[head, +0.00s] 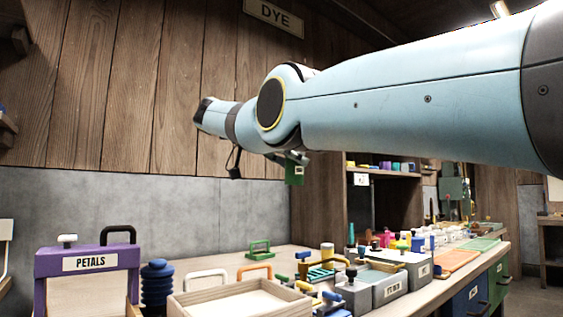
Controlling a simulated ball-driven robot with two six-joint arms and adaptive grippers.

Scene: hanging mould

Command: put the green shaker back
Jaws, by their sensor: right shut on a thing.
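My right arm reaches in from the right and crosses the upper middle of the head view. My right gripper (290,157) is mostly hidden behind the arm's wrist joint. A small green thing with a pale mark, which looks like the green shaker (294,174), hangs just below the wrist. The gripper is shut on it, in the air above the bench and apart from the things there. Its upper part is hidden. My left gripper is not in view.
The workbench (385,305) runs to the right, crowded with grey bins (392,287), small tools and bottles. A purple PETALS stand (88,259), a blue ribbed piece (157,285) and a wooden tray (235,302) stand at the front. A green handled frame (260,249) lies behind.

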